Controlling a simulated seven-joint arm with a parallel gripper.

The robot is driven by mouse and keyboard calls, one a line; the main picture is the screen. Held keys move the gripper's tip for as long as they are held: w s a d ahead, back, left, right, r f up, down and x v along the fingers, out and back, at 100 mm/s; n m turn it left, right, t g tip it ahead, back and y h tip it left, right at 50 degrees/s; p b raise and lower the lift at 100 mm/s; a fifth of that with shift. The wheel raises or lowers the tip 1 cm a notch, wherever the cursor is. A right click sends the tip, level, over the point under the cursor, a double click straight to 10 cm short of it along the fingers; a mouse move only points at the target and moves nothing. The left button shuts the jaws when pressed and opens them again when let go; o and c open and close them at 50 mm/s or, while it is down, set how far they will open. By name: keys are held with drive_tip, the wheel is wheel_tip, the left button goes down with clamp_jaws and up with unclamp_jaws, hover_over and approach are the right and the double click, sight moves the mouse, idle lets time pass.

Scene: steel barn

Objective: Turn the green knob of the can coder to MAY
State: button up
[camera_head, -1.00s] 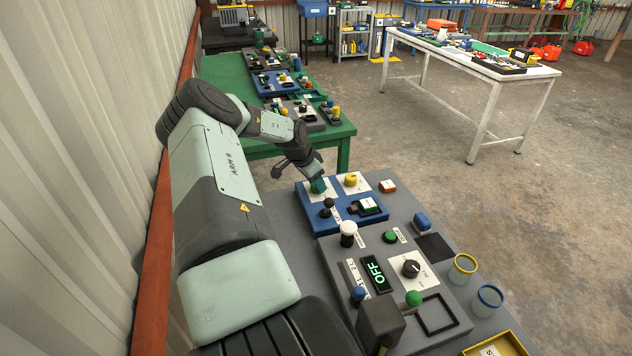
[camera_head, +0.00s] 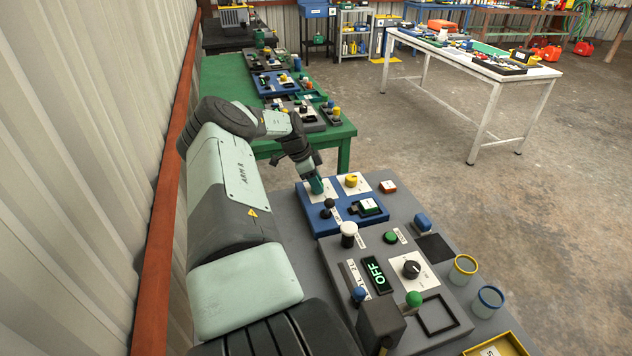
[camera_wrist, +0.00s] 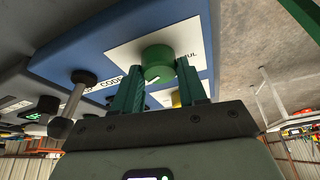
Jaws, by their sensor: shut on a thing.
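The can coder is a blue panel (camera_head: 342,216) on the grey table. Its green knob (camera_wrist: 157,62) sits on a white label plate and shows between my fingers in the wrist view. My gripper (camera_head: 317,186) comes down on the knob from above and behind, and its teal fingers are shut on it. In the wrist view the gripper (camera_wrist: 157,82) has one finger on each side of the knob. Part of a label reading "JUL" shows right of the knob. The knob's pointer and the MAY mark cannot be made out.
Beside the knob is a yellow knob (camera_head: 351,180). A black-balled lever (camera_head: 329,204) stands close in front, and a green-and-white switch (camera_head: 368,205) is to its right. A grey panel (camera_head: 340,262) with more controls lies nearer.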

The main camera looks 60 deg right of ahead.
drive_tip(key=o, duration=1.1)
drive_tip(key=shift+c, duration=0.2)
drive_tip(key=v, duration=1)
drive_tip(key=shift+r, duration=0.4)
drive_tip(key=shift+w+r, duration=0.1)
drive_tip(key=shift+w, duration=0.1)
